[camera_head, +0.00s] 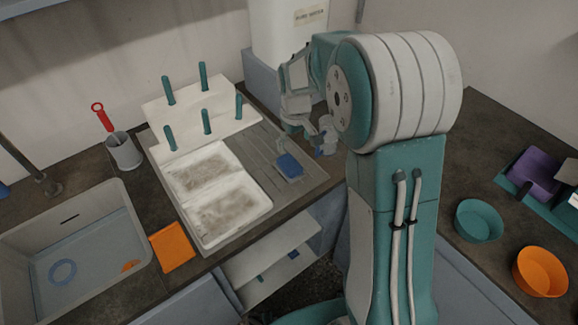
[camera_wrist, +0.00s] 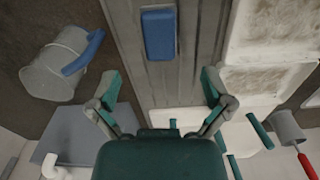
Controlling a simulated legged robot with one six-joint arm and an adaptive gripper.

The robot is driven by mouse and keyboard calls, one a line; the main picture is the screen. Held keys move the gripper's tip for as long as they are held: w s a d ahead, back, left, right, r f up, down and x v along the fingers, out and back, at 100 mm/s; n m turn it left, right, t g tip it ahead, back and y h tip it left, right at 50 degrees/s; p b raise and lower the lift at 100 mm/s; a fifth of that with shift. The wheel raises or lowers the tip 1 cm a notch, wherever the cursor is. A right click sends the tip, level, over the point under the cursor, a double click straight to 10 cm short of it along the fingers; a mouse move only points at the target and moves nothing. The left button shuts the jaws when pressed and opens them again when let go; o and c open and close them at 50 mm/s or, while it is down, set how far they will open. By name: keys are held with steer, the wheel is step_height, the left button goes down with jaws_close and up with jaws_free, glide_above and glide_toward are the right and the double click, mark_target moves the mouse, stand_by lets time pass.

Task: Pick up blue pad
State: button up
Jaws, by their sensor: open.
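The blue pad (camera_head: 289,166) lies flat on the grey ribbed drainboard, near its right side. In the wrist view the blue pad (camera_wrist: 158,34) is at the top centre, beyond the fingertips and roughly in line with the gap between them. My gripper (camera_wrist: 160,86) is open and empty, its two fingers spread wide. In the head view my gripper (camera_head: 306,128) is above and behind the pad, apart from it, and partly hidden by my own arm.
A white tray (camera_head: 249,200) with dirty recesses lies left of the pad, before a white rack (camera_head: 222,124) with upright teal pegs. In the wrist view a grey jug (camera_wrist: 50,76) with a blue handle stands left of the drainboard (camera_wrist: 198,45). The sink (camera_head: 75,215) is far left.

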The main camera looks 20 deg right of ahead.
mark_target(292, 166)
steer(key=shift+w+d+f, duration=0.15)
steer(key=shift+w+f, duration=0.2)
steer(key=shift+f, duration=0.45)
step_height(292, 166, down, 6)
steer(key=f, duration=0.4)
steer(key=shift+w+a+f, duration=0.2)
steer(key=shift+w+f, duration=0.1)
steer(key=c, duration=1.1)
